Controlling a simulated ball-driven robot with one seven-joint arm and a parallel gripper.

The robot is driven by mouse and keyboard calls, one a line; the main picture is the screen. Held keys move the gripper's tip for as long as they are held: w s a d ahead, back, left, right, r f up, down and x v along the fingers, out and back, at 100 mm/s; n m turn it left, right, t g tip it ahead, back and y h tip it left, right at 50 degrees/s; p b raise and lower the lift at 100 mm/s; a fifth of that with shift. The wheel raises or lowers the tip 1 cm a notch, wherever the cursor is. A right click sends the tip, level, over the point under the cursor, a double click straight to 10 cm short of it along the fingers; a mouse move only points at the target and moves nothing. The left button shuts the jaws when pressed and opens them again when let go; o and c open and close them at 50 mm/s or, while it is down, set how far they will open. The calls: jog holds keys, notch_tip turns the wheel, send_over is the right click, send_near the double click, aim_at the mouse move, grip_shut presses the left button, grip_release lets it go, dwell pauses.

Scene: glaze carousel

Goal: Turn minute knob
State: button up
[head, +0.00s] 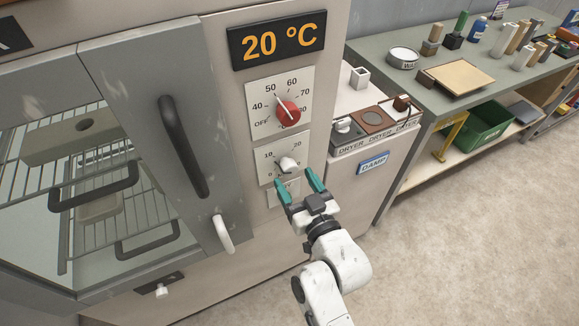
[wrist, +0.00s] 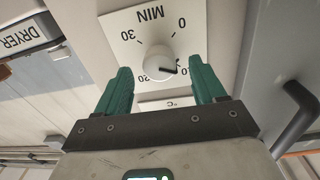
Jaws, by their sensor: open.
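The minute knob (head: 288,163) is a small white knob on a square white dial plate on the front panel of the oven-like cabinet. In the wrist view the white knob (wrist: 160,62) sits in the middle of the dial marked MIN, seen upside down, with a dark pointer mark on its right side. My gripper (head: 299,183) is open, with teal fingers, just below the dial plate in the head view. In the wrist view its fingertips (wrist: 161,78) stand apart on both sides of the knob's lower edge. I see nothing between them, and I cannot tell their distance from the panel.
A red temperature knob (head: 288,111) is above the minute dial, under a display (head: 277,40) reading 20 °C. The cabinet door's dark handle (head: 184,146) and a white lever (head: 223,234) are to the left. A dryer unit (head: 373,125) and workbench (head: 440,100) stand right.

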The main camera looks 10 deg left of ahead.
aim_at(291, 173)
jog(key=shift+p+x, duration=0.35)
jog(key=shift+x, duration=1.65)
jog(key=c, duration=1)
